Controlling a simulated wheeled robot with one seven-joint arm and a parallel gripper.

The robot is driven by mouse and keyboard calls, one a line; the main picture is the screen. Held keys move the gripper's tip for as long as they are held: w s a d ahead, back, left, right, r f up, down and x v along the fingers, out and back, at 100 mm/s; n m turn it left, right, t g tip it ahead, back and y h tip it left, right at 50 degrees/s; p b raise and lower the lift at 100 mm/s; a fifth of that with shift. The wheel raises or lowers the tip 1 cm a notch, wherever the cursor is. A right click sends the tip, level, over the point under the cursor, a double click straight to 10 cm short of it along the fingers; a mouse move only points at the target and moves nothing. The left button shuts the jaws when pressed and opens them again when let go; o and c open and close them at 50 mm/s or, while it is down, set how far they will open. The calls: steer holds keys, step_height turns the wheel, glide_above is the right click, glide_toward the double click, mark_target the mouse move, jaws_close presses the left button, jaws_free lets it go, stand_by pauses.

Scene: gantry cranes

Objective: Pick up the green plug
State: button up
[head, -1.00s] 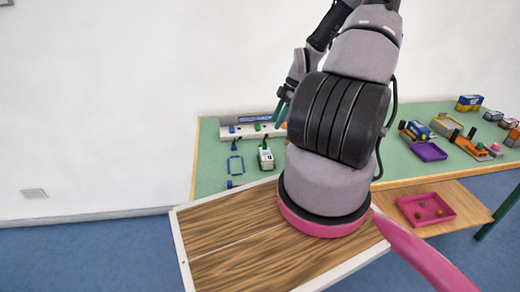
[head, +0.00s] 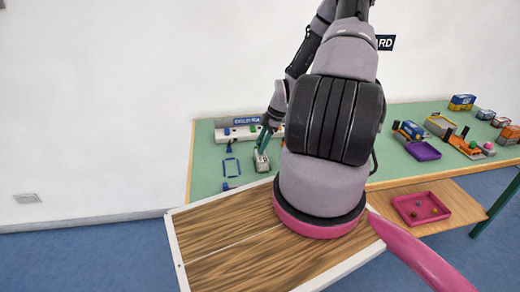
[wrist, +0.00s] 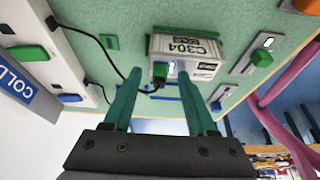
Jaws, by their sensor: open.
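In the head view my gripper (head: 263,141) is just above the white box (head: 262,161) on the green table (head: 207,165); the plug is too small to make out there.
A white rail (wrist: 72,60) with a green block (wrist: 28,53) and a blue block (wrist: 70,98) lies to the left. A green knob on a plate (wrist: 262,57) lies to the right. A blue frame (head: 232,168), a purple tray (head: 423,151) and a pink tray (head: 421,208) also show.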

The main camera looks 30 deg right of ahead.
jaws_close()
steer(key=shift+r, duration=0.15)
